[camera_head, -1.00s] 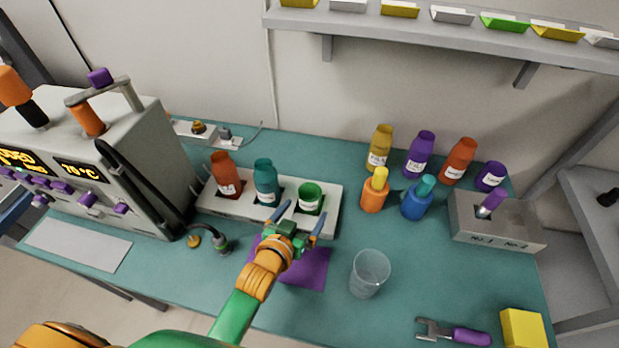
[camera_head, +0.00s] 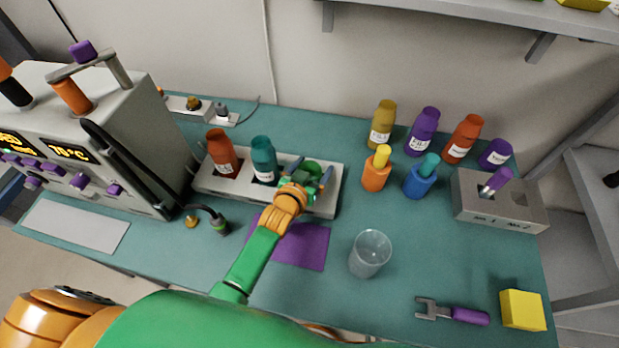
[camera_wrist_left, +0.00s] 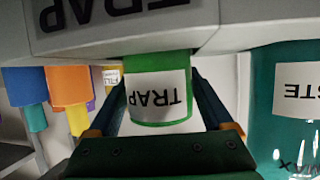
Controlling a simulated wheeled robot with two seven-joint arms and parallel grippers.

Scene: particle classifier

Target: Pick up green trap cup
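The green trap cup (camera_head: 313,166) sits in the right-hand slot of the white holder (camera_head: 240,191), partly hidden by my left gripper (camera_head: 309,172). In the left wrist view the cup (camera_wrist_left: 158,72) appears upside down, with a white TRAP label, below a grey block edge also marked TRAP. My left gripper (camera_wrist_left: 160,88) has its two fingers spread on either side of the cup. Whether they touch it is unclear. My right gripper is not in view.
A teal bottle (camera_head: 263,158) and a red-brown bottle (camera_head: 221,153) stand in the same holder. A clear cup (camera_head: 369,255) stands to the right of a purple mat (camera_head: 304,248). Several bottles stand at the back right.

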